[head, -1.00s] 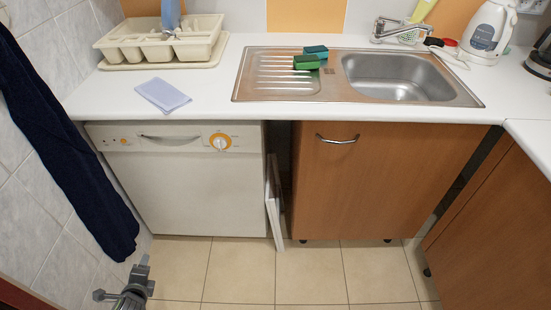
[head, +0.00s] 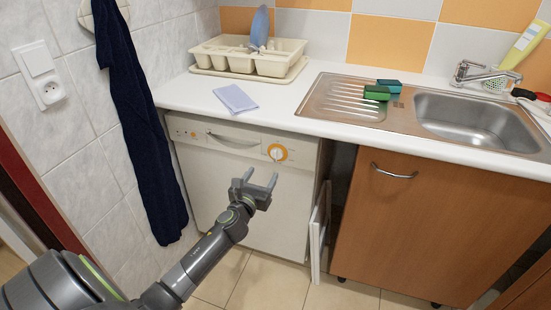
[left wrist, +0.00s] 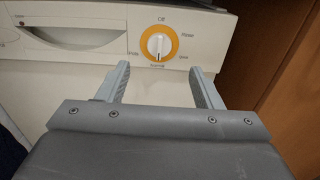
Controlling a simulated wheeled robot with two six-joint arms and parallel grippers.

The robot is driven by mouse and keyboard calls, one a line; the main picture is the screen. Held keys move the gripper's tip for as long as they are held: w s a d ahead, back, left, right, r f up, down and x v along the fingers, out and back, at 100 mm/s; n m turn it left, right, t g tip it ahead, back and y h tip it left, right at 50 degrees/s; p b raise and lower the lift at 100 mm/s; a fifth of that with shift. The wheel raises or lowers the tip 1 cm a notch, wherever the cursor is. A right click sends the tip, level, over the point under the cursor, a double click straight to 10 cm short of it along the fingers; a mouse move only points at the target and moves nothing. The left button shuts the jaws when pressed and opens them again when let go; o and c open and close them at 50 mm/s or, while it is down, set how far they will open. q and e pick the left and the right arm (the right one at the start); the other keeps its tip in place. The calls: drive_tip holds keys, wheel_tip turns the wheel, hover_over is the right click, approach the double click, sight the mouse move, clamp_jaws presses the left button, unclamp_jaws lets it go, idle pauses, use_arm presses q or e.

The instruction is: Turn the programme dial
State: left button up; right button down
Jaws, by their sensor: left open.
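The programme dial (head: 277,152) is a white knob with an orange ring on the right part of the white dishwasher's (head: 240,200) control panel. In the left wrist view the dial (left wrist: 159,44) is ahead of the fingertips, roughly centred between them. Its white grip bar stands about upright, with small labels around the ring. My left gripper (head: 261,180) is open and empty, in front of the dishwasher door just below and left of the dial. In the left wrist view it (left wrist: 160,78) appears apart from the dial. My right gripper is not in view.
A worktop (head: 290,118) overhangs the panel, with a dish rack (head: 245,62), a folded cloth (head: 236,98), sponges (head: 378,92) and a sink (head: 470,118). A dark towel (head: 135,130) hangs on the left wall. A white panel (head: 318,230) stands beside the wooden cupboard (head: 400,220).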

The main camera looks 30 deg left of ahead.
sight(275, 154)
use_arm(q)
drive_tip(key=b+x, duration=0.2)
drive_tip(key=x, duration=0.7)
drive_tip(key=shift+w+f, duration=0.15)
drive_tip(key=shift+x, duration=0.8)
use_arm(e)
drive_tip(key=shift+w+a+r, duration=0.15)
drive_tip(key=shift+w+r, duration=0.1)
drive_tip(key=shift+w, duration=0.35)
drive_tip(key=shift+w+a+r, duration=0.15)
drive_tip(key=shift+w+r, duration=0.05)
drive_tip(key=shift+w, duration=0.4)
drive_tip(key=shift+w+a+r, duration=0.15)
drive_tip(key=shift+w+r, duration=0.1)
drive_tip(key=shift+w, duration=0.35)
use_arm(q)
drive_tip(key=c, duration=1)
drive_tip(key=shift+o, duration=0.2)
